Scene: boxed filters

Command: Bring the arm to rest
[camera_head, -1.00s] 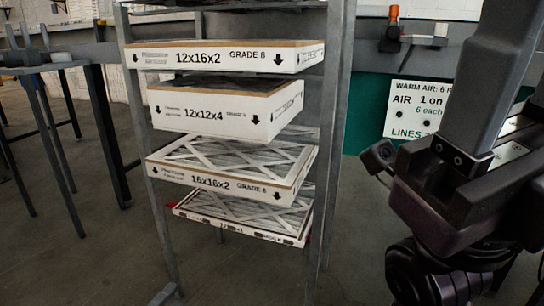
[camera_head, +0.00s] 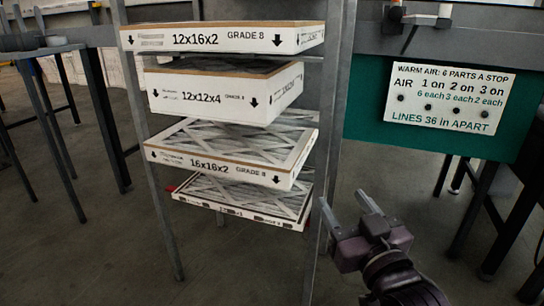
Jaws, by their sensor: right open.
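My right gripper (camera_head: 346,214) is at the lower right of the head view, in front of and to the right of the filter rack. Its two fingers point up and away, spread apart, with nothing between them. My left gripper is out of view. The boxed filters lie stacked on separate levels of the rack: 12x16x2 (camera_head: 213,39) at the top, 12x12x4 (camera_head: 205,99) below it, then 16x16x2 (camera_head: 215,166), and a thin filter (camera_head: 240,211) lowest. The gripper appears apart from all of them.
The grey metal rack (camera_head: 336,120) has upright posts close to the gripper's left. A white sign (camera_head: 450,97) hangs on a green panel (camera_head: 375,128) behind at right. Dark tables stand at left and right. Grey floor (camera_head: 420,215) is open around the gripper.

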